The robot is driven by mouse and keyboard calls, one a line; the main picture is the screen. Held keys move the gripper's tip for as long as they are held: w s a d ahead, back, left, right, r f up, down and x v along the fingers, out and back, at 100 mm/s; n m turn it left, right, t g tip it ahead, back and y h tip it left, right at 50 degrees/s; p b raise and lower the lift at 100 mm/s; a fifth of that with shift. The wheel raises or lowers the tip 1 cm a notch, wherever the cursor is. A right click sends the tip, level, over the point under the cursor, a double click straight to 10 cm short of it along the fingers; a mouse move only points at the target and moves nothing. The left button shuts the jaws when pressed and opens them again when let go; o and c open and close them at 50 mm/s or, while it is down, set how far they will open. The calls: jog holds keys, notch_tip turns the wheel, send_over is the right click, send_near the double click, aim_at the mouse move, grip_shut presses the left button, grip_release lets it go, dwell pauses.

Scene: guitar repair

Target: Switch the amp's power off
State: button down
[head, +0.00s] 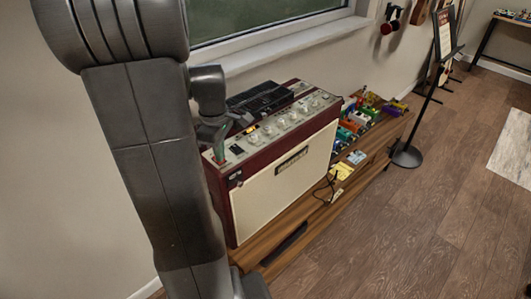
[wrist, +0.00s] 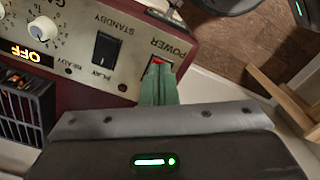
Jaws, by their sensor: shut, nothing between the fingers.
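The amp (head: 282,178) has a cream front and dark red casing and stands on a wooden bench. In the wrist view, its control panel (wrist: 130,64) carries a red power switch (wrist: 156,61) beside the POWER label, and a black standby rocker (wrist: 106,49). My gripper (wrist: 158,68) is shut and empty. Its green fingertips are at the power switch and cover most of it. I cannot tell whether they touch it, or which way it is set. In the head view my gripper (head: 218,155) is over the panel's near left end.
Several coloured pedals (head: 358,120) sit on the wooden bench (head: 325,212) right of the amp. A black stand (head: 407,155) is on the floor beyond. A window sill (head: 270,44) runs behind the amp.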

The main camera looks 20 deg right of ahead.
jog(key=shift+r+p, duration=2.65)
jog(key=shift+r, duration=0.8)
jog(key=shift+f, duration=0.15)
